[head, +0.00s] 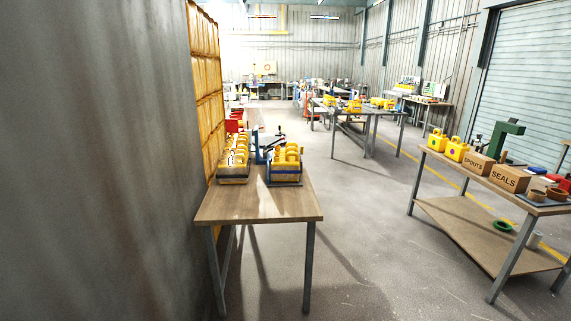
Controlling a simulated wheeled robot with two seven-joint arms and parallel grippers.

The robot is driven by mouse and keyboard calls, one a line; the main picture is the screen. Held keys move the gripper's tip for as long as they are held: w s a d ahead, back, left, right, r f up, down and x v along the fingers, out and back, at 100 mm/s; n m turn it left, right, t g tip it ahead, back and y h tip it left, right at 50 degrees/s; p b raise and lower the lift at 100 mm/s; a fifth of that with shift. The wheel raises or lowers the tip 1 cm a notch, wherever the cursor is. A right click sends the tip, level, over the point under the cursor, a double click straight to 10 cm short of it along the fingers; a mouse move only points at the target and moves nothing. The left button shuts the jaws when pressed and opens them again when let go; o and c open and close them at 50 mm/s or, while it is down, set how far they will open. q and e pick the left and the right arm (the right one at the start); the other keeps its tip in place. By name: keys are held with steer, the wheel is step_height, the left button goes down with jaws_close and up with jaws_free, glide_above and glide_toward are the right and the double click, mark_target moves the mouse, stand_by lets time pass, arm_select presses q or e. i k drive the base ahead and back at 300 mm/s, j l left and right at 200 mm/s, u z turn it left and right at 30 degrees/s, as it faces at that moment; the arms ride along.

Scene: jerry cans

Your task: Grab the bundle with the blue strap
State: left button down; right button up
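Two bundles of yellow jerry cans stand side by side on a wooden table (258,207) ahead of me. The right bundle (285,164) has a dark blue-looking strap around its lower part. The left bundle (234,160) has a dark band low down, whose colour is hard to tell. Neither of my grippers shows in the head view. Both bundles stand apart from anything of mine that is visible.
A blue device (264,147) stands between and behind the bundles. A grey wall (95,160) fills the left, with stacked yellow cans (205,75) beyond it. A workbench (470,215) with boxes stands right. The floor (375,235) between the tables is clear.

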mark_target(284, 163)
steer(key=i+l+z, duration=0.65)
steer(key=i, duration=0.15)
steer(key=i+z, duration=0.45)
steer(key=i, duration=1.1)
steer(key=i+u, duration=0.25)
steer(key=i, duration=0.2)
steer(key=i+l+u, duration=0.1)
steer(key=i+u, duration=0.15)
steer(key=i, duration=0.25)
steer(key=i+l+u, duration=0.15)
steer(key=i+u, duration=0.15)
steer(key=i, duration=0.15)
